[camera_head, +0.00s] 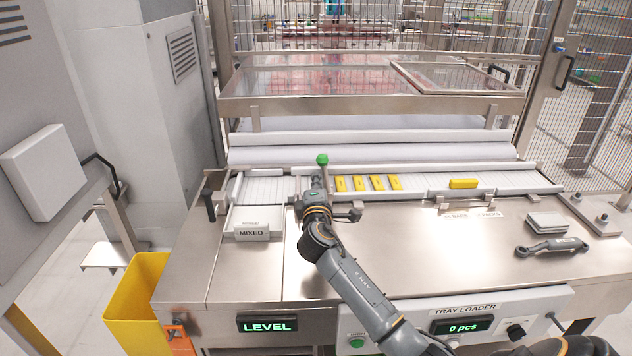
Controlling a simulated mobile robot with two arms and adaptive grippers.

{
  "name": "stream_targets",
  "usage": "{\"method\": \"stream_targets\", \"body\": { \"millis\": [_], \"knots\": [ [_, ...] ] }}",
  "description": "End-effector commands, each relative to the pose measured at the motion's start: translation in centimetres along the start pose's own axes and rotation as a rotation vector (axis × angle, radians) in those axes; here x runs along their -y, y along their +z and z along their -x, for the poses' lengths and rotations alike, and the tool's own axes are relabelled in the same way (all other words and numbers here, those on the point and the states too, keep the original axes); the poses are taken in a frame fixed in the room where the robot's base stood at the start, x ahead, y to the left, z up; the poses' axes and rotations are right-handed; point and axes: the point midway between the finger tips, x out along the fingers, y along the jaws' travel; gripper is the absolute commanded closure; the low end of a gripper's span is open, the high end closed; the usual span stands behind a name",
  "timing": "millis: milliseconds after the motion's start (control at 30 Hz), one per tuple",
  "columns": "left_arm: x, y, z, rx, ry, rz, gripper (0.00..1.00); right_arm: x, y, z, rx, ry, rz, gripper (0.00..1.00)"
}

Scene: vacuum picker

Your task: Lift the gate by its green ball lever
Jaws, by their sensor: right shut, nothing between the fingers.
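The green ball (322,160) tops a short lever stem that stands at the channel, left of a row of yellow bars. My right gripper (316,179) reaches in from the lower right and is shut and empty. In the picture its fingertips are just below and left of the ball, beside the stem. I cannot tell whether they touch it. The gate itself is not clear to see, as my right wrist and gripper cover that part of the channel. My left gripper is not in view.
Several yellow bars (367,183) lie in the channel, with one more bar (463,184) farther right. A MIXED sign (252,232) stands left of my arm. A grey handled tool (551,247) lies at right. A yellow bin (134,300) stands at lower left. The middle of the steel top is bare.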

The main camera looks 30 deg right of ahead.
Motion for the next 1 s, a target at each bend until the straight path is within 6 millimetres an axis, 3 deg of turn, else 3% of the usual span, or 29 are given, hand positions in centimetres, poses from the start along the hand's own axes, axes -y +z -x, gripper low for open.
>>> {"method": "stream_targets", "body": {
  "millis": [667,1000],
  "knots": [
    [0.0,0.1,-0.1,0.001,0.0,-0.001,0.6,-0.3,1.1,-0.1,0.002,-0.007,-0.141,1.0],
    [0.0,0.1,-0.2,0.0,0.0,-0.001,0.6,-0.3,3.1,-0.1,0.002,-0.02,-0.395,1.0]
  ]
}}
